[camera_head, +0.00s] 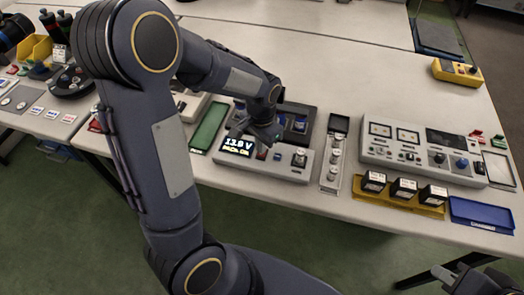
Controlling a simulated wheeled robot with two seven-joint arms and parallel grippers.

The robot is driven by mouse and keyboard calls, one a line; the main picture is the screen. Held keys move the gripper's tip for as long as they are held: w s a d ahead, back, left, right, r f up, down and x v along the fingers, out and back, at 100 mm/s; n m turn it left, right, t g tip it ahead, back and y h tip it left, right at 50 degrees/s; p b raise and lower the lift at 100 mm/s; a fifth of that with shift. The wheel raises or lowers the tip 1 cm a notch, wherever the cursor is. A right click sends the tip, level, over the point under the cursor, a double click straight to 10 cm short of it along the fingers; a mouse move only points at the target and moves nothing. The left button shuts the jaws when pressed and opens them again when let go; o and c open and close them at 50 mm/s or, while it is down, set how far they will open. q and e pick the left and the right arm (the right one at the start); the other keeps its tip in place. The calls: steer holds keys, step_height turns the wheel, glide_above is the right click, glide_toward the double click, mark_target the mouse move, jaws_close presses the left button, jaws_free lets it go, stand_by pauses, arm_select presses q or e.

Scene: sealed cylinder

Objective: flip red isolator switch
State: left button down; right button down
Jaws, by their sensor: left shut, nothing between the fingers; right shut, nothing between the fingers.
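A grey control box (240,165) with a lit display (237,146) reading about 13.8 V stands near the table's front edge. A small red part, apparently the red isolator switch (262,154), shows on its top just right of the display. My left gripper (262,138) is shut and empty, pointing down just above and behind the red part. I cannot tell whether it touches it, and the switch's position is too small to read. My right gripper (472,281) is shut and empty at the bottom right corner, away from the box.
A green tray (209,127) lies left of the box. A narrow tray with round silver pieces (335,160) stands right of it. Further right are a grey instrument panel (420,160), a yellow rack (372,195) of black blocks and a blue tray (482,214). The table behind is largely clear.

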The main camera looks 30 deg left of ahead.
arm_select(q)
steer(key=shift+f+b, duration=0.7)
steer(key=shift+f, duration=0.15)
steer(key=shift+r, duration=0.1)
stand_by(0.3)
steer(key=shift+r+p, duration=3)
steer(key=shift+r, duration=0.45)
steer(key=s+d+r+n+t+h, duration=0.2)
steer(key=s+r, duration=0.3)
steer(key=s, duration=0.3)
steer(key=s+d+r+n+t+h, duration=0.1)
steer(key=s+d+r+n+t, duration=0.1)
steer(key=s+r, duration=0.4)
steer(key=s+t, duration=0.1)
steer(key=s, duration=0.2)
steer(key=shift+r+n+t+h, duration=0.25)
steer(key=shift+n+t+h, duration=0.05)
steer(key=shift+n+h, duration=0.1)
